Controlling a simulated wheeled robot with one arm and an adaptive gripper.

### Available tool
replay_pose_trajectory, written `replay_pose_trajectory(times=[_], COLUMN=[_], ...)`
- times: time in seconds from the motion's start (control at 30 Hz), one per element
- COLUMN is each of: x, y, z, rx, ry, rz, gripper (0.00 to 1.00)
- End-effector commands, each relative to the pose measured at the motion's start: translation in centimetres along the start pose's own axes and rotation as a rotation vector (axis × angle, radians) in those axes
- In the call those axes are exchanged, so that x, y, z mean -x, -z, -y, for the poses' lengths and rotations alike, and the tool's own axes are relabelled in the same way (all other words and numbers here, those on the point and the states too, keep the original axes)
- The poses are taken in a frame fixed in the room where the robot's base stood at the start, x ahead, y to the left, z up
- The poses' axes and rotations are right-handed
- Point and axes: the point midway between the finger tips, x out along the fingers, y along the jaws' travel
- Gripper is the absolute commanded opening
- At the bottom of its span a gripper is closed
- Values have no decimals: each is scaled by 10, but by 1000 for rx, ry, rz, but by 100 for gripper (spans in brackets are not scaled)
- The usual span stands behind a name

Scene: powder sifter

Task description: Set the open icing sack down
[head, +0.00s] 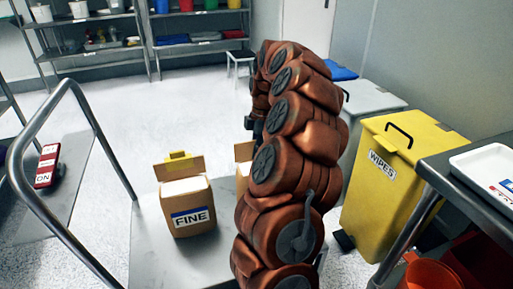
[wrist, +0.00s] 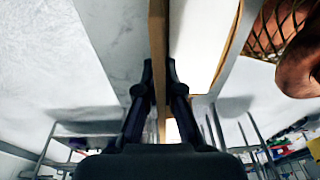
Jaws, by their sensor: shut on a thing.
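A brown sack (head: 243,152) is mostly hidden behind my arm in the head view, over the metal cart top (head: 150,250). Its label is hidden, and I cannot tell whether its base touches the cart. In the wrist view, my gripper (wrist: 157,92) is shut on the upright brown flap (wrist: 158,40) of this sack, with its open white top (wrist: 195,40) just to the right. In the head view my gripper is mostly hidden by the arm. Another brown sack labelled FINE (head: 192,217) stands upright on the cart to the left, its top flap raised.
The cart's curved rail (head: 95,125) rises at the left. A yellow WIPES bin (head: 395,185) and a grey bin (head: 365,105) stand to the right. A side table with a white tray (head: 490,165) is at the far right. Shelves (head: 90,50) stand at the back.

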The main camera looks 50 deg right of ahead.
Motion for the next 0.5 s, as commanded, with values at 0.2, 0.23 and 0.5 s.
replay_pose_trajectory(times=[0.2,0.23,0.5], x=[-11,-11,-12], y=[-2,-2,-2], z=[-1,-1,-2], rx=[-1,-1,-1], ry=[-5,-5,-6], rz=[1,1,1], gripper=[0,0,0])
